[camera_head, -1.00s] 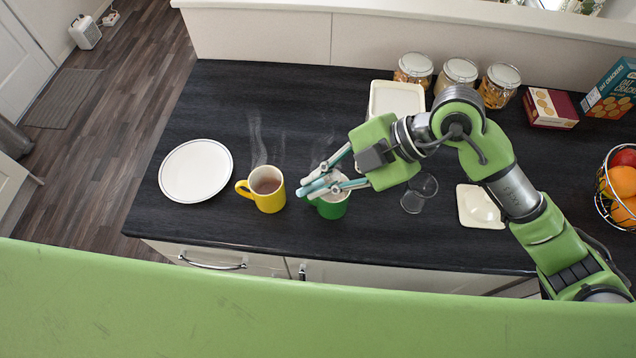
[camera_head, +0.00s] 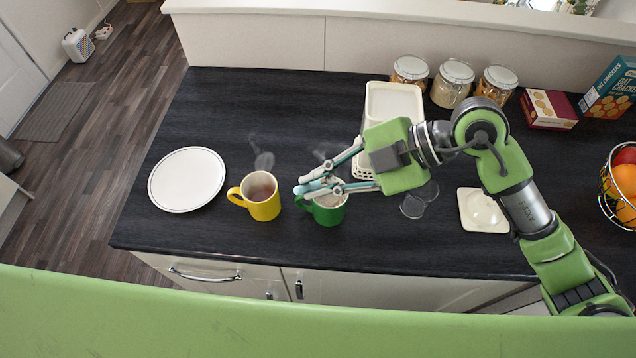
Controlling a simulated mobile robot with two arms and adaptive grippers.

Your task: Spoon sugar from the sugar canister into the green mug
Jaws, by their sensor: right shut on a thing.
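The green mug (camera_head: 327,215) stands upright near the front edge of the counter, with its handle to the left and faint steam above it. My right gripper (camera_head: 308,187) is over the mug's rim, coming from the right. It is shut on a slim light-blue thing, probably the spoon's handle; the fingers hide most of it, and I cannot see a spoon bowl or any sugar. A lidded glass jar with pale contents (camera_head: 452,86), possibly the sugar canister, stands at the back between two other jars. My left gripper is not in view.
A steaming yellow mug (camera_head: 264,209) stands just left of the green one, with a white plate (camera_head: 187,180) further left. A white tray (camera_head: 393,100), a clear glass (camera_head: 413,205), a small white dish (camera_head: 483,211), boxes and a fruit basket (camera_head: 607,190) are to the right.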

